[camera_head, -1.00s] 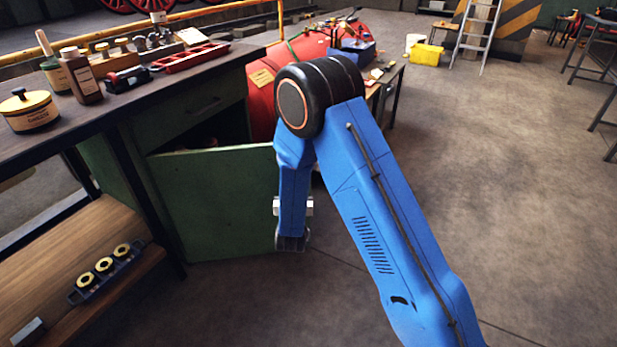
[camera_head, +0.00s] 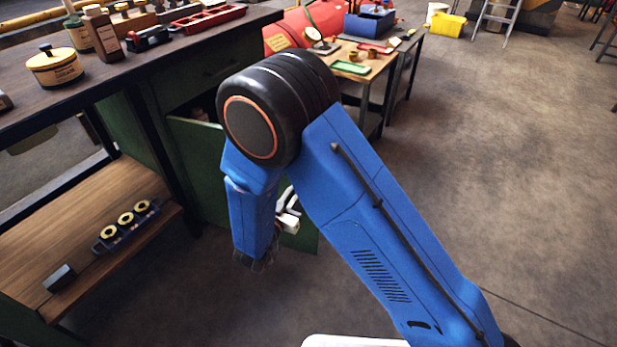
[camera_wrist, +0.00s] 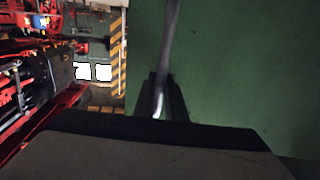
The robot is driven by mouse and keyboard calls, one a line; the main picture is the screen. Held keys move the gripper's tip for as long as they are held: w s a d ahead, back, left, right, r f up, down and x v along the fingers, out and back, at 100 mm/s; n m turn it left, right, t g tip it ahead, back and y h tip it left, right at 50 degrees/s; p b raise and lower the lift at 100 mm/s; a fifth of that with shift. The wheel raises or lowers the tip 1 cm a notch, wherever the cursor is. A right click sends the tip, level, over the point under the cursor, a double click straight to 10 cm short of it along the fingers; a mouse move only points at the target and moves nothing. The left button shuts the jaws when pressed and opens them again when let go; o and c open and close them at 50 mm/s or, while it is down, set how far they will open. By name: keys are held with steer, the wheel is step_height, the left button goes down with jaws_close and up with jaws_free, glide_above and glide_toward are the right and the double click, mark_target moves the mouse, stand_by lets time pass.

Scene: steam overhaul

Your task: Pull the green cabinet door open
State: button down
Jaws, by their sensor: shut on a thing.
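The green cabinet door (camera_head: 211,168) stands partly open below the workbench, with a dark gap into the cabinet above its top edge. My arm hides much of it in the head view. The door's green face (camera_wrist: 240,70) fills the right of the wrist view. A thin grey handle bar (camera_wrist: 172,40) runs upright in front of that face. My gripper (camera_wrist: 160,100) is shut on the handle, its dark fingers around the bar's lower part.
The workbench (camera_head: 150,72) carries a yellow-lidded tin (camera_head: 55,68), bottles and a red tray. Its lower wooden shelf (camera_head: 70,245) holds a rack of yellow-topped rolls (camera_head: 125,220). A small wooden table (camera_head: 365,68) stands beyond the cabinet.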

steer(key=a+v, duration=0.2)
steer(key=v, duration=0.9)
steer(key=w+a+v, duration=0.1)
steer(key=a+v, duration=0.1)
steer(key=v, duration=0.9)
steer(key=shift+w+a, duration=0.2)
steer(key=shift+w, duration=0.1)
steer(key=shift+f, duration=0.1)
steer(key=c, duration=1.8)
jaws_free()
steer(key=v, duration=1.7)
steer(key=shift+a, duration=0.15)
steer(key=shift+s, duration=0.15)
